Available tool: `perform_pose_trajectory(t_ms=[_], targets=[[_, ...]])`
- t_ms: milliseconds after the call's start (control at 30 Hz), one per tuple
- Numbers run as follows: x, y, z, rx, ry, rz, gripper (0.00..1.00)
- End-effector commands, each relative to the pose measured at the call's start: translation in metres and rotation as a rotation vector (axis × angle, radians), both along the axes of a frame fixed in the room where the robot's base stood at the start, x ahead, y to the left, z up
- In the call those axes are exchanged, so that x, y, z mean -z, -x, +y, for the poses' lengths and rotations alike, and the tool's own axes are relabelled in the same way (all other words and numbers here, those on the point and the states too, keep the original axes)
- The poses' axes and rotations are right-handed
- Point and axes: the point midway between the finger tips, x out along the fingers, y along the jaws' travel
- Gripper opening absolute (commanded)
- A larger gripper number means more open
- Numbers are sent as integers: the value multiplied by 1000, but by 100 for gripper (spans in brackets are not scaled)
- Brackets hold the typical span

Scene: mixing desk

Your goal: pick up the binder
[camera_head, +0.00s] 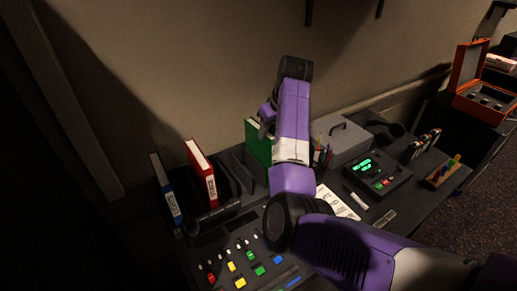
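Three binders stand upright in a dark rack at the back left of the desk: a blue one (166,190), a red one (203,174) and a green one (256,143). The blue and red ones show white spine labels. My purple and white arm rises in front of the desk and bends over at the top. Part of my gripper (265,128) shows as a small dark shape at the arm's left side, close to the green binder's upper right. The arm hides the rest. I cannot tell whether it touches the green binder or whether its fingers are open.
A mixing panel (236,266) with coloured buttons lies at the front. A grey box (341,139), a pen cup (321,156), a paper sheet (338,203) and a device with green display (376,176) stand right of my arm. A wall (190,60) rises behind.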

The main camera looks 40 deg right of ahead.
Motion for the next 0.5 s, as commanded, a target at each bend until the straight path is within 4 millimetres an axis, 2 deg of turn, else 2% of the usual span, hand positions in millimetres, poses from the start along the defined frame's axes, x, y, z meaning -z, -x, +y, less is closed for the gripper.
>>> perform_pose_trajectory(t_ms=[233, 500], targets=[[2, 0, -2, 4, 0, 2, 38], [26, -10, -3, 4, 0, 3, 38]])
